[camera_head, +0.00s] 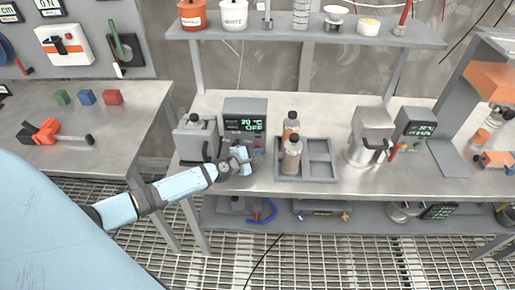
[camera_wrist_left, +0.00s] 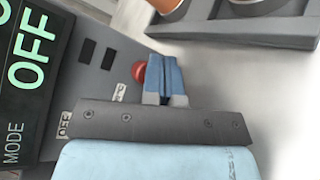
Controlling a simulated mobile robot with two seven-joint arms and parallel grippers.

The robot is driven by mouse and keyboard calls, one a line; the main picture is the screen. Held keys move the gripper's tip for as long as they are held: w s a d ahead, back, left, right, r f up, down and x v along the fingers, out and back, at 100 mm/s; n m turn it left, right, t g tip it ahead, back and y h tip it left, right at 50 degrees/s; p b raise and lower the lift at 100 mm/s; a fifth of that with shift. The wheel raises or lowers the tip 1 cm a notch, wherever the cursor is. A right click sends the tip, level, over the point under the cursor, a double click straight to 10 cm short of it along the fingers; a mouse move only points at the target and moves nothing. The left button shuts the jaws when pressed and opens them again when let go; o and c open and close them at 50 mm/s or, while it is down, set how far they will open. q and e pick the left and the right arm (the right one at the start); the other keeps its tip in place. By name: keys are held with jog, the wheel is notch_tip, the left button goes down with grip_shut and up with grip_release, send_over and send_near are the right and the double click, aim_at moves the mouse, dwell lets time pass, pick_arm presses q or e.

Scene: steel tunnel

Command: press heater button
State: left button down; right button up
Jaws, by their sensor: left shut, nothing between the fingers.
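The heater (camera_head: 245,114) is a grey box on the steel bench, with a green display reading 20 and OFF. In the left wrist view its display (camera_wrist_left: 32,60) shows OFF and MODE. A red button (camera_wrist_left: 138,71) sits on its panel, partly covered by my fingers. My left gripper (camera_head: 243,155) is in front of the heater's lower right. In the wrist view the blue fingers of my left gripper (camera_wrist_left: 163,70) are shut and empty, right beside the red button. I cannot tell whether they touch it. My right gripper is not in view.
A grey machine (camera_head: 195,138) stands left of the heater. A grey tray (camera_head: 318,172) with bottles (camera_head: 291,157) is close on the right. A shelf (camera_head: 320,37) hangs above.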

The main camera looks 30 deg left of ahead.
pick_arm(q)
jog(key=shift+w, duration=0.1)
jog(key=shift+w+a, duration=0.25)
jog(key=shift+w, duration=0.05)
